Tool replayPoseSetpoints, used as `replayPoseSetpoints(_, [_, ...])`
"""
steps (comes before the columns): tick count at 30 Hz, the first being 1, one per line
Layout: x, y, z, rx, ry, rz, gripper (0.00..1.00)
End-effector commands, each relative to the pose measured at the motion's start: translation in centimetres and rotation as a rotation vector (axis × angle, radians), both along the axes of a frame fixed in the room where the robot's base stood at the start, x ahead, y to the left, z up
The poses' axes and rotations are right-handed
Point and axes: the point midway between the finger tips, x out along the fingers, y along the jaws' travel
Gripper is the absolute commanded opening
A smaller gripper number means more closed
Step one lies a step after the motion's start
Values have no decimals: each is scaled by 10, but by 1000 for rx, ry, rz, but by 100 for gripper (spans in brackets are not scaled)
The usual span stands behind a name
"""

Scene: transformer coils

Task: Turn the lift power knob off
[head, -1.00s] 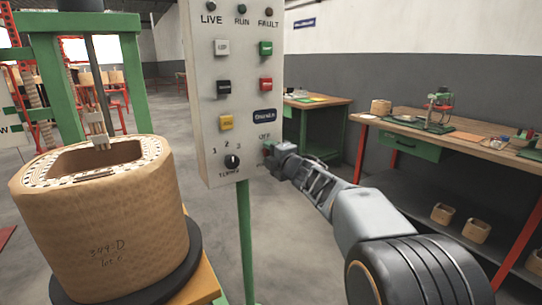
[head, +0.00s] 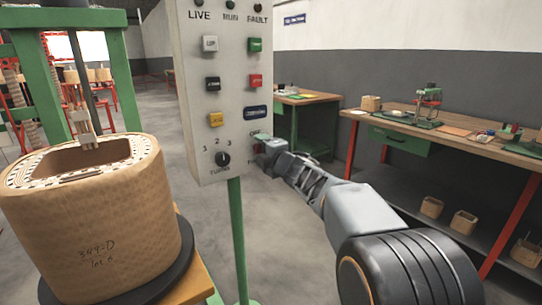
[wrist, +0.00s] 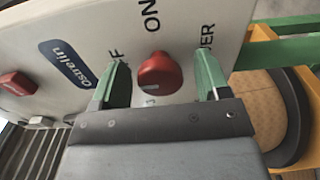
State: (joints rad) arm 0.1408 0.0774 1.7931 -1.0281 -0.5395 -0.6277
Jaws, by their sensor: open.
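The red power knob (wrist: 160,73) sits on the pale control panel (wrist: 60,28) in the wrist view. The word ON, part of OFF, and "ER" are printed around it. My gripper (wrist: 161,62) is open, with one green finger on each side of the knob. Small gaps show between knob and fingers. A pale mark shows at the knob's lower edge; its exact setting is unclear. In the head view my gripper (head: 262,146) is at the panel's lower right edge and hides the knob. The panel (head: 231,95) stands upright on a green post.
A wound coil (head: 100,225) stands on a dark turntable left of the panel, beside a green frame (head: 25,75). A black numbered knob (head: 223,158) and several buttons are on the panel. A workbench (head: 455,140) stands at right. Floor between is clear.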

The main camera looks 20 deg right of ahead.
Motion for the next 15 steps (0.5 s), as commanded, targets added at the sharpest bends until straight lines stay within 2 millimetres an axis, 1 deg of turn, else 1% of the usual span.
replayPoseSetpoints(5, [-25,-9,2,-1,-1,-3,69])
replayPoseSetpoints(12, [-73,-24,3,-1,-1,-4,69])
replayPoseSetpoints(15, [-90,-30,2,-1,-1,-4,69])
